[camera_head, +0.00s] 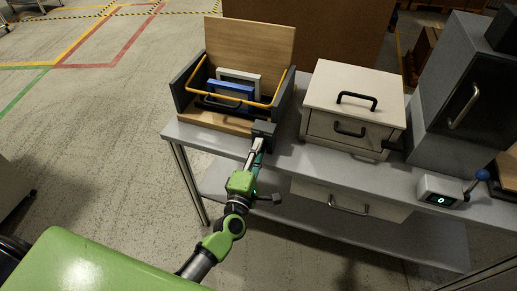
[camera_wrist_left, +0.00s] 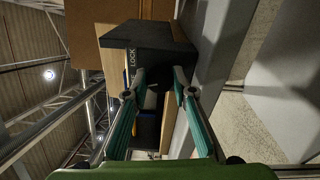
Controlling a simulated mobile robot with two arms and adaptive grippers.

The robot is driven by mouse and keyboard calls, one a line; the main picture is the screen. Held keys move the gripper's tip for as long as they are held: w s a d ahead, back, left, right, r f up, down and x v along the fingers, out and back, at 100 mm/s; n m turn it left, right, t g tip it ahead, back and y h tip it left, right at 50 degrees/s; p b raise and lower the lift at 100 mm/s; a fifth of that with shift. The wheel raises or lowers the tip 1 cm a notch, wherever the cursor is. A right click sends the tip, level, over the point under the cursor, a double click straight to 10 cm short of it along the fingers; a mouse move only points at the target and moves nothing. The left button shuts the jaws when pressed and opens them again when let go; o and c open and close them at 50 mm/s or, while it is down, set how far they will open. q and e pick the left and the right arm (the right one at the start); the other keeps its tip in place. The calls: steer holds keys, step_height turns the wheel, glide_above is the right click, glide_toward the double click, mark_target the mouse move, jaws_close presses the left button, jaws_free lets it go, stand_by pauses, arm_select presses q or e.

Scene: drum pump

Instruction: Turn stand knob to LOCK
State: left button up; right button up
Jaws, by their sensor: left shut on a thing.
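The stand (camera_head: 250,49) is a wooden-backed holder with dark side walls and a yellow bar, at the table's left end. A dark block (camera_head: 263,130) sits at its front right corner. In the left wrist view this block (camera_wrist_left: 150,35) bears the word LOCK, turned sideways. My left gripper (camera_head: 258,146) reaches the block from the front. In the left wrist view its teal fingers (camera_wrist_left: 160,75) are shut on the stand knob, which is dark and mostly hidden between the fingertips, so its turn angle cannot be read. My right gripper is not in view.
A blue item (camera_head: 230,90) and a pale panel stand inside the stand. A beige drawer box (camera_head: 318,85) is to its right on the grey table (camera_head: 290,150). Further right are a grey cabinet (camera_head: 455,95) and a small box with a display (camera_head: 440,190). Floor at left is open.

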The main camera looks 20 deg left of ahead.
arm_select(q)
steer(key=m+p, duration=0.1)
steer(key=m, duration=0.5)
steer(key=shift+f+m+p, duration=0.1)
steer(key=shift+m+p, duration=0.3)
steer(key=m+h+p, duration=0.1)
steer(key=m, duration=0.5)
steer(key=shift+f+p, duration=0.15)
steer(key=shift+p, duration=0.15)
steer(key=o, duration=1.1)
steer(key=shift+a, duration=0.1)
steer(key=s, duration=1.2)
steer(key=shift+a+f, duration=0.2)
steer(key=shift+f, duration=0.05)
steer(key=shift+f, duration=0.1)
